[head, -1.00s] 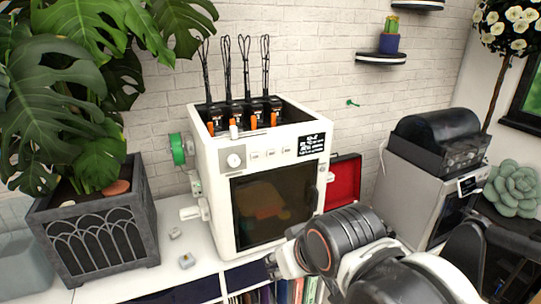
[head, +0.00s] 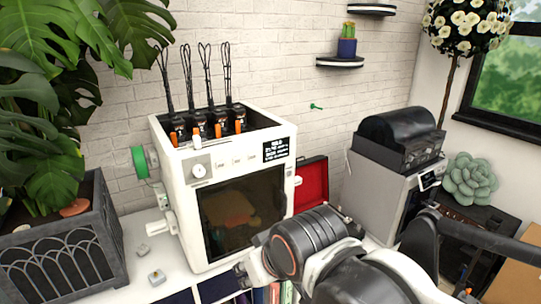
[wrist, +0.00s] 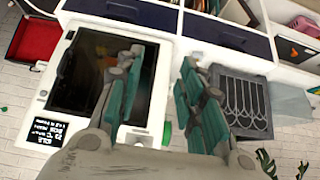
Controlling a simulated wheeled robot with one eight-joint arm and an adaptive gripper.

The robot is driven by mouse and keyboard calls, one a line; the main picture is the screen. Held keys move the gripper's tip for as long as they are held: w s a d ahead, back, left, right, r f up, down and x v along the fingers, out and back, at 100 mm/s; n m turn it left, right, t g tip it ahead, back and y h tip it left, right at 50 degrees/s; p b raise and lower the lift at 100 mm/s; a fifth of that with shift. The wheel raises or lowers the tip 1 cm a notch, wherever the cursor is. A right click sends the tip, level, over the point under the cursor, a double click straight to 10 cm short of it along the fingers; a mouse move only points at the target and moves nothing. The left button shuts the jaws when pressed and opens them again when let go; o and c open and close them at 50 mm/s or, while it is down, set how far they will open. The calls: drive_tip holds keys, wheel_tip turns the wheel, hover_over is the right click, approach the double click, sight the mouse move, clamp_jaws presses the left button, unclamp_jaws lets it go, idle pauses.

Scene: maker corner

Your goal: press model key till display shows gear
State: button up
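The white printer (head: 178,215) stands on the white counter. On its front are a round knob (head: 199,170), a row of small pale keys (head: 236,161) with labels too small to read, and a black display (head: 276,150). The display shows lines of small white text, mostly unreadable; it also shows rotated in the wrist view (wrist: 46,138). My gripper (wrist: 162,60) is open and empty, its teal-padded fingers apart over the printer's front and side. In the head view its end is low, in front of the printer's lower front, mostly hidden by my arm.
A grey planter (head: 60,250) stands left and a red open box (head: 310,185) right of the printer. A second machine (head: 385,190) is further right. Two small grey blocks (head: 157,277) lie on the counter. Black whisk-like stalks rise from the printer's top.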

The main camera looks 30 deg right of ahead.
clamp_jaws()
idle(1.4)
